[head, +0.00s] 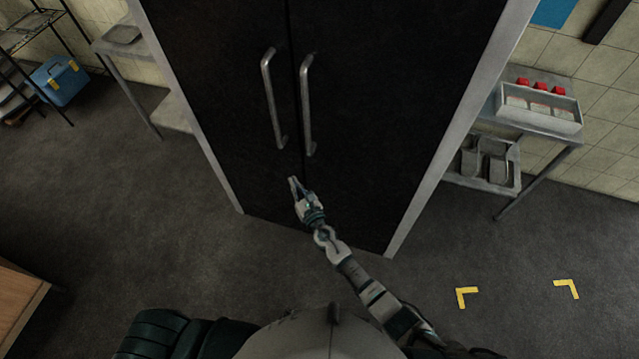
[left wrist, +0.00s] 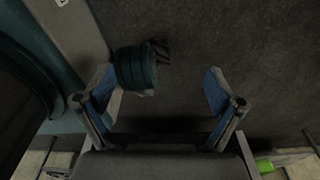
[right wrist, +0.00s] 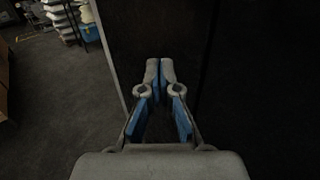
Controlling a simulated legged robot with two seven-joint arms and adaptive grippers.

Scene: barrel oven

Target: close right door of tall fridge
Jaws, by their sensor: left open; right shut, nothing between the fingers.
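The tall fridge stands in front of me in the head view, with a black left door (head: 225,85) and a black right door (head: 390,100). Both doors look shut, with a thin dark seam between them. The right door's metal handle (head: 307,105) runs upright beside the left door's handle (head: 272,100). My right gripper (head: 293,181) is shut and empty, just below the handles near the seam. I cannot tell whether it touches a door. Its closed fingertips (right wrist: 160,64) show against a dark panel in the right wrist view. My left gripper (left wrist: 165,90) is open and empty.
A metal side table (head: 500,190) with a tray of red-topped containers (head: 540,105) stands right of the fridge. Another table (head: 110,50) and a blue toolbox (head: 58,80) are at left. A wooden cabinet (head: 15,300) is at lower left.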

